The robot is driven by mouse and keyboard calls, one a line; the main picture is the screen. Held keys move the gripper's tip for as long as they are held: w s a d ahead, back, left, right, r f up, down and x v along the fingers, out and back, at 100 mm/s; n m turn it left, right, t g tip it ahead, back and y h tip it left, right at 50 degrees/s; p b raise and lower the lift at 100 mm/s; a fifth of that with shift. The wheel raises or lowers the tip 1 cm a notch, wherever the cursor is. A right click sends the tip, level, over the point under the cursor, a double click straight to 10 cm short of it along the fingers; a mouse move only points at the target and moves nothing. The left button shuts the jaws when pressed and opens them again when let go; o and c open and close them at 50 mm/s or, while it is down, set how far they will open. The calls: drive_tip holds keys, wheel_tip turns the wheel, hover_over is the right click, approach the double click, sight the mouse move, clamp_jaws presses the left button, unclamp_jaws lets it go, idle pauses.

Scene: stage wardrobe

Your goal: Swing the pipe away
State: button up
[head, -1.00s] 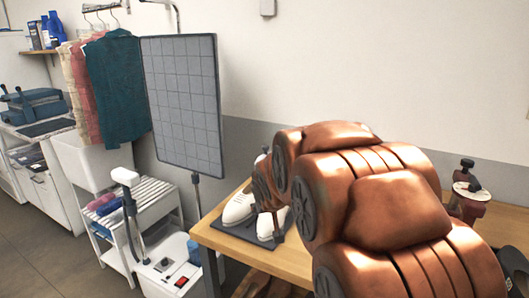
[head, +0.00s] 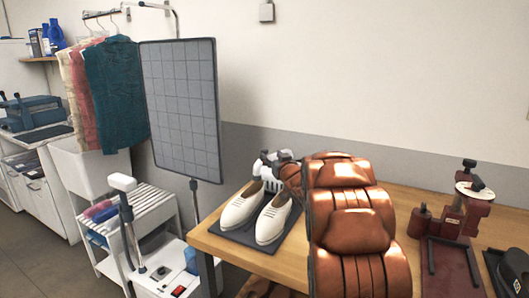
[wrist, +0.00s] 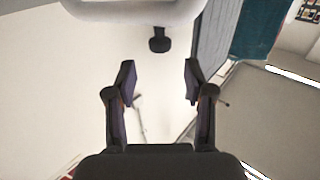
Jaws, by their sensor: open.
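A thin metal pipe (head: 176,20) rises behind the grid panel at the upper left of the head view and bends over at its top. A short rail beside it carries hanging clothes. I cannot tell for certain that this is the task's pipe.
The grey grid panel (head: 183,105) stands left of the wooden bench (head: 245,262). White shoes (head: 272,220) sit on the bench, with a dark red device (head: 455,220) at right. A slatted white rack (head: 150,205) stands left.

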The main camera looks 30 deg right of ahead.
sight(266, 151)
drive_tip(key=shift+w+d+p, duration=0.2)
drive_tip(key=shift+w, duration=1)
drive_tip(key=shift+w+d+p, duration=0.15)
drive_tip(key=shift+w+d, duration=0.1)
drive_tip(key=shift+w, duration=0.9)
drive_tip(key=shift+w+d+p, duration=0.2)
drive_tip(key=shift+w, duration=1)
drive_tip(key=shift+c, duration=0.2)
clamp_jaws()
